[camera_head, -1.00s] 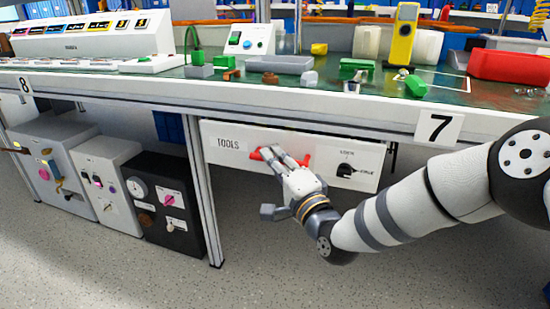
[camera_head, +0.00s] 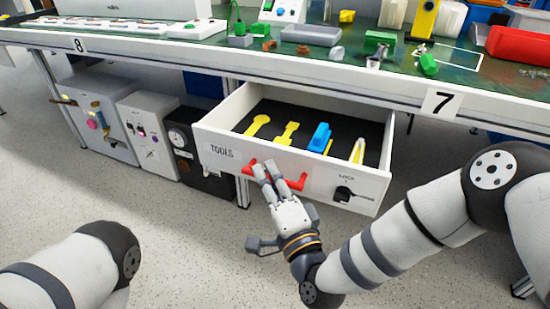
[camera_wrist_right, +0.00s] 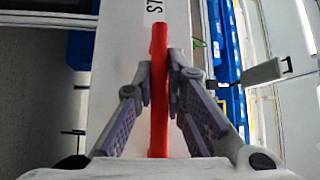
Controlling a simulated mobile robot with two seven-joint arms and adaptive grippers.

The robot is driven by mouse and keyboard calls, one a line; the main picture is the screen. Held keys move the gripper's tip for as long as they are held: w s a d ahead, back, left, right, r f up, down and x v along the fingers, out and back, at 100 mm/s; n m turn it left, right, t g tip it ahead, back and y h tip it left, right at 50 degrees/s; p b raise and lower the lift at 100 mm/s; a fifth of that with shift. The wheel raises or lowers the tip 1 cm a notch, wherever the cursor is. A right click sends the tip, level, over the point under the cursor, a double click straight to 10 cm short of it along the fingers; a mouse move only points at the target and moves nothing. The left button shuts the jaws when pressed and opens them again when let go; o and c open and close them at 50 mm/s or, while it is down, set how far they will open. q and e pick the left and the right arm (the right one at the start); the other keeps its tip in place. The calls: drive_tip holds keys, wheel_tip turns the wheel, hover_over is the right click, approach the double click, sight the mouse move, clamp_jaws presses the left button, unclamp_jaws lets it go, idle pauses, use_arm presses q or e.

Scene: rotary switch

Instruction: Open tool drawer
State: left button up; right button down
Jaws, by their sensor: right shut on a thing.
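The white tool drawer (camera_head: 222,150), labelled TOOLS, is pulled out from under the workbench. Its inside shows yellow tools (camera_head: 257,125) and a blue tool (camera_head: 320,137) on a dark lining. A red handle (camera_head: 297,183) is on the drawer front; it also shows in the right wrist view (camera_wrist_right: 159,90). My right gripper (camera_head: 262,170) is shut on the handle, with its fingers on both sides of it in the right wrist view (camera_wrist_right: 160,78). A black rotary lock switch (camera_head: 344,194) is on the front's right side. My left arm shows at lower left; its gripper is out of view.
The workbench edge (camera_head: 300,83) runs above the drawer, with bins and small parts on top. Grey and black control boxes (camera_head: 150,130) stand under the bench to the left. The floor in front is clear.

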drive_tip(key=shift+s+a, duration=0.2)
drive_tip(key=shift+s, duration=0.65)
drive_tip(key=c, duration=1.6)
unclamp_jaws()
drive_tip(key=shift+c, duration=0.2)
drive_tip(key=v, duration=1.2)
